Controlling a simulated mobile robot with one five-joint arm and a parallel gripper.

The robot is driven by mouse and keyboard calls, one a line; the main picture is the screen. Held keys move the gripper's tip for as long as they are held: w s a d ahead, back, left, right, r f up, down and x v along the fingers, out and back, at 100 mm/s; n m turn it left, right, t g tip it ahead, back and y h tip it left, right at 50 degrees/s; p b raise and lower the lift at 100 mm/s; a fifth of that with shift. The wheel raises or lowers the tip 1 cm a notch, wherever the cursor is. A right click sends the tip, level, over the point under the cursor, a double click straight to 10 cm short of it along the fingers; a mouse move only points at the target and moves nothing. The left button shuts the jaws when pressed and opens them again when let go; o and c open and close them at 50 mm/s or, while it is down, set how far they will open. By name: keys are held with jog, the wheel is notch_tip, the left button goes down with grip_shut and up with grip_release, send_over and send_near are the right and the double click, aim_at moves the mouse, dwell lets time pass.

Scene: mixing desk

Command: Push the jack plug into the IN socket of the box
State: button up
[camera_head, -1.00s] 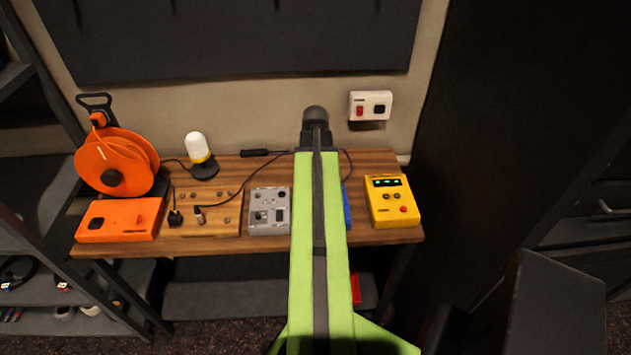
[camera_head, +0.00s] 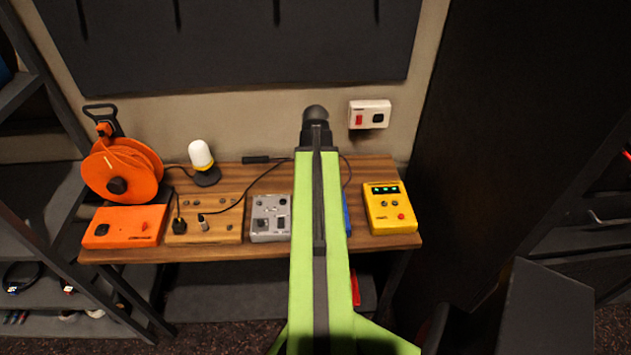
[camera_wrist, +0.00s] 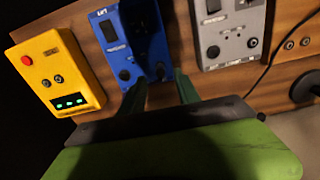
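What looks like the jack plug (camera_head: 203,222), small and silver with a black cable, stands on the wooden board (camera_head: 230,235) left of the grey box. The grey box (camera_head: 270,232) has sockets and switches on top; it also shows at the upper right of the wrist view (camera_wrist: 233,12). I cannot read an IN label on any box. My gripper (camera_wrist: 160,92) has its two dark fingers apart, over the near part of a blue box (camera_wrist: 130,35), with a dark knob-like part showing between them. No plug shows between the fingers. In the head view my arm hides the gripper.
A yellow box (camera_head: 390,210) stands at the right end of the desk (camera_head: 330,245). An orange box (camera_head: 124,228), a cable reel (camera_head: 120,172) and a lamp (camera_head: 202,158) stand at the left. A black plug (camera_head: 179,225) is beside the silver one. Cables cross the desk.

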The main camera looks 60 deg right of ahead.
notch_tip(320, 180, up, 13)
jog(key=p, duration=1.1)
jog(key=shift+r+p, duration=0.15)
jog(key=shift+p, duration=0.15)
jog(key=w+a+f+n+b, duration=0.3)
jog(key=w+a+f+b, duration=0.15)
jog(key=w+a, duration=0.5)
jog(key=w+a+f+n+b, duration=0.3)
jog(key=w+a+f+b, duration=0.15)
jog(key=w+a, duration=0.55)
jog(key=w+a+f+n+b, duration=0.1)
jog(key=a+f+n+b, duration=0.1)
jog(key=a, duration=1.2)
jog(key=w+a+f+n+b, duration=0.1)
jog(key=a+f+n+b, duration=0.2)
jog(key=a, duration=1.2)
jog(key=shift+w+f+b, duration=0.15)
jog(key=shift+f+b, duration=0.8)
